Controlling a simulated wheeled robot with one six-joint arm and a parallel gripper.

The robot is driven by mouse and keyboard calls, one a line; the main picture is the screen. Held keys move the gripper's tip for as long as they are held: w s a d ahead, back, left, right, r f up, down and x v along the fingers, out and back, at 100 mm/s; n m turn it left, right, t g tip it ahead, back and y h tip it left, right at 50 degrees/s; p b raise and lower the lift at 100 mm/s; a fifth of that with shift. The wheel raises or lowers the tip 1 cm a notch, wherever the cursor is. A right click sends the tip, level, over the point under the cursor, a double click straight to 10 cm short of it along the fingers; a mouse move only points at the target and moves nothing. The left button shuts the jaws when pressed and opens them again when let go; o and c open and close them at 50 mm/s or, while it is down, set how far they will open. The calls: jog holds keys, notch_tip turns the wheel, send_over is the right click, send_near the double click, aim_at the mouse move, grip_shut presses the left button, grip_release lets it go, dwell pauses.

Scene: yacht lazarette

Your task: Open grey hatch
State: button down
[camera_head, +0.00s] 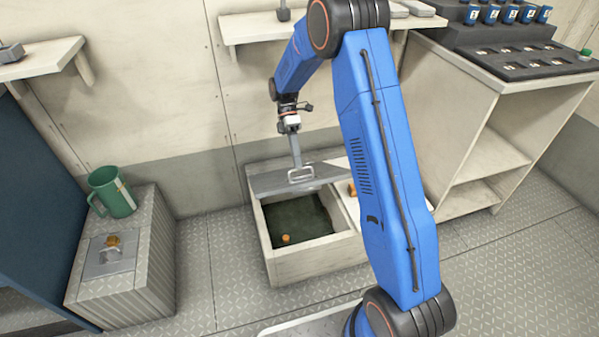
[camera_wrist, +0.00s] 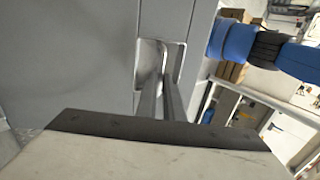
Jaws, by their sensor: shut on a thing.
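The grey hatch (camera_head: 268,183) is a flat lid on a low cream box (camera_head: 270,255) on the floor. It is raised and tilted up at the back, so the box's dark inside shows with a small orange thing (camera_head: 285,239) in it. My gripper (camera_head: 299,167) reaches down to the hatch's metal handle (camera_head: 302,174) and is shut on it. In the wrist view the fingers (camera_wrist: 172,90) meet the handle (camera_wrist: 150,62) against the grey hatch face (camera_wrist: 75,55). The exact contact at the fingertips is partly hidden.
A ribbed grey box (camera_head: 125,260) with a green mug (camera_head: 112,192) stands at the left. A cream shelf unit (camera_head: 480,130) with a dark rack stands at the right. Wall shelves (camera_head: 255,25) hang above. The floor (camera_head: 215,270) in front is mostly clear.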

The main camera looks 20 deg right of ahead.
jog(key=shift+w+r, duration=0.5)
jog(key=shift+w, duration=0.35)
